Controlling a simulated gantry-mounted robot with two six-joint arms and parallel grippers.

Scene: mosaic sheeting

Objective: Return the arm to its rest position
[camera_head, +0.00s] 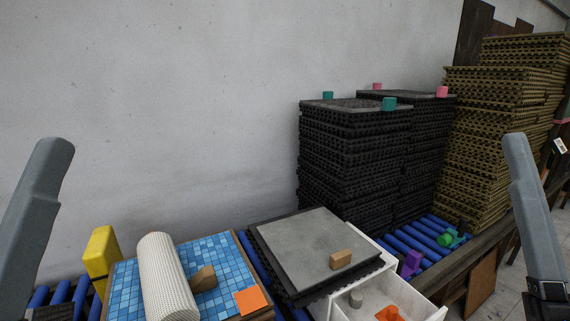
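A grey link of my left arm (36,215) stands raised at the left edge of the head view. A grey link of my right arm (530,215) stands raised at the right edge, with a dark band near its lower end. Both links run out of the bottom of the view. Neither gripper's fingers show, so what they hold is hidden. Both links are apart from the objects on the work surface.
A blue mosaic sheet (215,258) carries a white mesh roll (165,275), a wooden piece and an orange square. A grey slab (300,238) holds a wooden block (341,259). A white bin (350,313), a yellow block (101,256) and tall black stacks (350,160) stand around.

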